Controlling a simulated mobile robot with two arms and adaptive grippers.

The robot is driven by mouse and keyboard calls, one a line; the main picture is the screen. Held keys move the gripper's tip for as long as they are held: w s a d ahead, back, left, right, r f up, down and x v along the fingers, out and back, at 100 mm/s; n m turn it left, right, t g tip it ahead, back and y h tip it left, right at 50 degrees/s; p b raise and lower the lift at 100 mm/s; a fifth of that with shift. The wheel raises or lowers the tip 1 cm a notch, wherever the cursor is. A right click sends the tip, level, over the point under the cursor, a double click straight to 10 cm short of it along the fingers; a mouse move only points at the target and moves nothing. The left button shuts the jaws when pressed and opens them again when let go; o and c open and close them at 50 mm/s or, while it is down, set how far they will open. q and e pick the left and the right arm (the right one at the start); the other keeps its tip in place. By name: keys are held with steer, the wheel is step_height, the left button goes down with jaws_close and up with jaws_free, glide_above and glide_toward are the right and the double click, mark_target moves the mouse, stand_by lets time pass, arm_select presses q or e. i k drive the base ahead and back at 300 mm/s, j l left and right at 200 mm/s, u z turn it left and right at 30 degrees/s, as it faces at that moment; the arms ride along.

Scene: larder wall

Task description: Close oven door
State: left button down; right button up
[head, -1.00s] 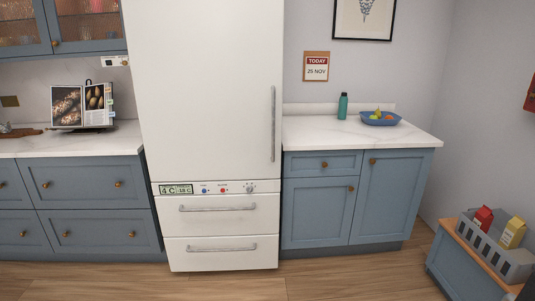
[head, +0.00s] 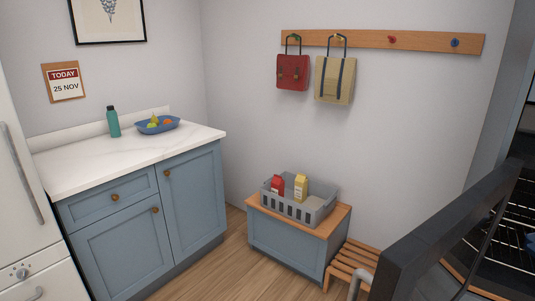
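The oven door (head: 410,245) is a dark panel at the lower right of the head view. It stands open, swung out from the oven, with its edge toward me. A grey curved bar (head: 355,283), which looks like its handle, shows at its near left side. The open oven (head: 508,245) is at the right edge, with wire racks inside a dark cavity. Neither of my grippers is in view.
A slatted wooden bench (head: 350,262) stands behind the door. A blue chest (head: 285,246) with a grey crate (head: 300,209) of cartons is beside it. A blue cabinet (head: 145,220) and white fridge (head: 25,210) are at left. Some wooden floor (head: 225,265) is clear.

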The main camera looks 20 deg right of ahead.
mark_target(439, 259)
steer(key=i+z, duration=0.15)
steer(key=z, duration=0.3)
steer(key=i+j+z, duration=0.1)
steer(key=z, duration=0.3)
steer(key=i+j+z, duration=0.15)
steer(key=z, duration=0.3)
steer(key=i+j+z, duration=0.15)
steer(key=z, duration=0.3)
steer(key=i+j+z, duration=0.1)
steer(key=j+z, duration=0.15)
steer(key=z, duration=0.2)
steer(key=j+z, duration=0.25)
steer(key=z, duration=0.15)
steer(key=i, duration=0.05)
